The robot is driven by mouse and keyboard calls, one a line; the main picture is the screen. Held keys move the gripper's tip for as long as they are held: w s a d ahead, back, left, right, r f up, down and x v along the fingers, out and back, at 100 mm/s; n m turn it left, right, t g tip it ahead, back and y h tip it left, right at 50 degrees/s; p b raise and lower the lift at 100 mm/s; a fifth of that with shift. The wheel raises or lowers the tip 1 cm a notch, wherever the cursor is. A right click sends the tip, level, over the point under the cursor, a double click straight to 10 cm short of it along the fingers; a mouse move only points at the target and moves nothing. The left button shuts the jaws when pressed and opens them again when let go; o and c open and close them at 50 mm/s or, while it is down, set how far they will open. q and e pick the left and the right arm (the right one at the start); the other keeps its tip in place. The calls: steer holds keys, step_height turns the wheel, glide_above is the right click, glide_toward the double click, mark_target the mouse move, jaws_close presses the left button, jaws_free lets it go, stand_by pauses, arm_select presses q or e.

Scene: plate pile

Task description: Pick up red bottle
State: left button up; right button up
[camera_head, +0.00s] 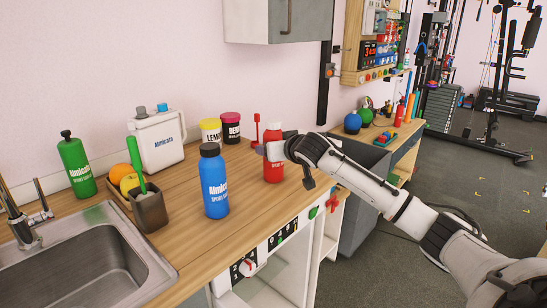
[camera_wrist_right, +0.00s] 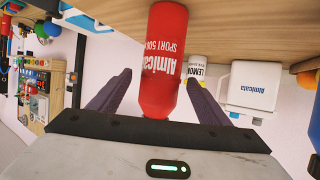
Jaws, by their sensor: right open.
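The red bottle (camera_head: 274,168) stands upright on the wooden counter near its front edge, right of the blue bottle (camera_head: 214,188). My right gripper (camera_head: 266,149) is at its upper part, coming in from the right. In the right wrist view, which is upside down, the red bottle (camera_wrist_right: 162,65) lies between the two spread dark fingers of the right gripper (camera_wrist_right: 159,77). The fingers are open, with visible gaps on both sides of the bottle. Part of the bottle is hidden by the gripper in the head view. My left gripper is not in view.
Yellow (camera_head: 211,130) and dark-red (camera_head: 231,127) tubs and a white jug (camera_head: 158,140) stand behind. A green bottle (camera_head: 76,165), fruit and a small bin (camera_head: 150,211) are left, by the sink (camera_head: 85,262). The counter between the blue and red bottles is clear.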

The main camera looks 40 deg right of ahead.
steer(key=x, duration=0.2)
steer(key=shift+w+d+f, duration=0.1)
steer(key=shift+w+f, duration=0.05)
steer(key=shift+w, duration=0.15)
steer(key=shift+c, duration=0.3)
steer(key=c, duration=1.4)
steer(key=shift+r, duration=0.25)
